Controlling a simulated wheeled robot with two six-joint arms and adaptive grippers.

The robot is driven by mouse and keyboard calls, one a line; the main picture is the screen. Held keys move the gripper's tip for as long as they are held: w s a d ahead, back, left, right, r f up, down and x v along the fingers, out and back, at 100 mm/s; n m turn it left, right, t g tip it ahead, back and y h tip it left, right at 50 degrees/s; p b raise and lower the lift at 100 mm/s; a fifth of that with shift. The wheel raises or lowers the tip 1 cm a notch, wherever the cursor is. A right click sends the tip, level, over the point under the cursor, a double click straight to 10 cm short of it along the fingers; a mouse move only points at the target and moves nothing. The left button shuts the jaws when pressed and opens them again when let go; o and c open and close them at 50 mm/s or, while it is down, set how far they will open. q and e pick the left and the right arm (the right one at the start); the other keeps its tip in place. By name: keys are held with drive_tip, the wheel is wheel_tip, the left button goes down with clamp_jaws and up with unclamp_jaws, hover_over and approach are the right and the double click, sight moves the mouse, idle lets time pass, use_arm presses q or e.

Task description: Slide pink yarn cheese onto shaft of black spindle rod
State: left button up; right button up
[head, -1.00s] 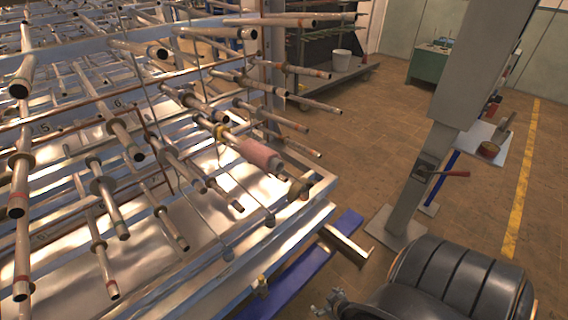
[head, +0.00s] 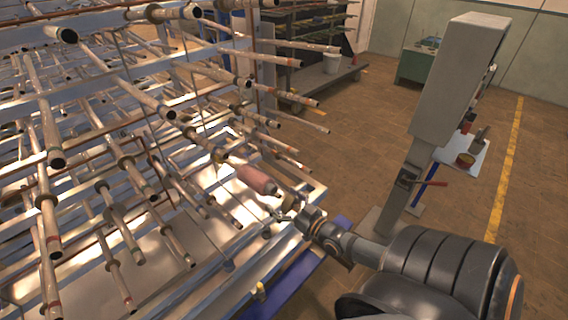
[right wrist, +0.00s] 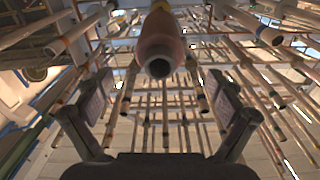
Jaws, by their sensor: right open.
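The pink yarn cheese (head: 256,179) sits near the right end of the rod rack, in line with a pale rod. In the right wrist view the cheese (right wrist: 161,35) is at the top centre, its dark hollow end facing me. My right gripper (head: 287,213) is just in front of and below the cheese's near end. In the right wrist view it is open and empty (right wrist: 160,85), its fingers apart below the cheese. I cannot tell which of the many rods is the black spindle rod. My left gripper is not in view.
The metal rack (head: 140,270) has many rods sticking out around the cheese. The brown floor between is clear.

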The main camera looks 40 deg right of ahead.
sight(262, 184)
drive_tip(key=w+b, duration=0.1)
drive_tip(key=w, duration=0.2)
drive_tip(key=w+b, duration=0.1)
drive_tip(key=w, duration=0.2)
drive_tip(key=w+b, duration=0.2)
drive_tip(key=w, duration=0.1)
drive_tip(key=shift+a+f, duration=0.2)
drive_tip(key=shift+a, duration=0.1)
drive_tip(key=shift+w+r, duration=0.15)
drive_tip(key=shift+w, duration=0.25)
